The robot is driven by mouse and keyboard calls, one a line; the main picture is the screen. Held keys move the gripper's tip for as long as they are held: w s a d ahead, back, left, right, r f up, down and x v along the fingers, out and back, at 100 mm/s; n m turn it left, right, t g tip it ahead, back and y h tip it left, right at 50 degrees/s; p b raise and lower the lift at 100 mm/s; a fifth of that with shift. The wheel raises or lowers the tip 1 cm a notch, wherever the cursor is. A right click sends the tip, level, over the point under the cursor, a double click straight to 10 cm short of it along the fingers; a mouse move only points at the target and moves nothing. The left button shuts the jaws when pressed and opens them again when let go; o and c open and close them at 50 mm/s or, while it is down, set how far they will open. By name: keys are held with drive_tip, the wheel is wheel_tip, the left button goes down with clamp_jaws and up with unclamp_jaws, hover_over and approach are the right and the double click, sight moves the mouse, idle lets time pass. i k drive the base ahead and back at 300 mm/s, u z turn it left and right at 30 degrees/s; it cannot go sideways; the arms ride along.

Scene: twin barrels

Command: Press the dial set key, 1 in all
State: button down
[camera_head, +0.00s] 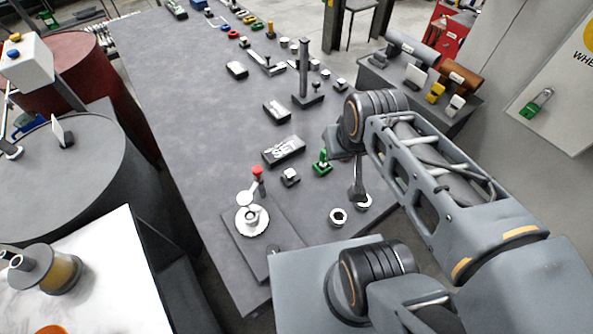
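A dark block with white lettering that looks like "SET" (284,150) lies on the long grey table. A small dark key with a pale top (290,177) sits just in front of it. A round white dial (252,221) with a red-tipped lever (257,173) stands on a dark plate nearer to me. I cannot tell for sure which of these pieces is the dial set key. My gripper (357,193) hangs above the table, right of the lettered block and apart from it. Its fingertips are small and dark, so its opening is unclear.
A green piece (322,162) stands between the lettered block and my gripper. Two pale round fittings, one a ring (338,217), sit near the table's front right. A dark upright post (304,75) rises farther back. The table's left half (190,110) is clear.

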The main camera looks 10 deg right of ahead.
sight(290, 173)
drive_tip(key=k, duration=0.7)
drive_tip(key=u, duration=0.9)
drive_tip(key=i, duration=0.5)
drive_tip(key=u, duration=0.05)
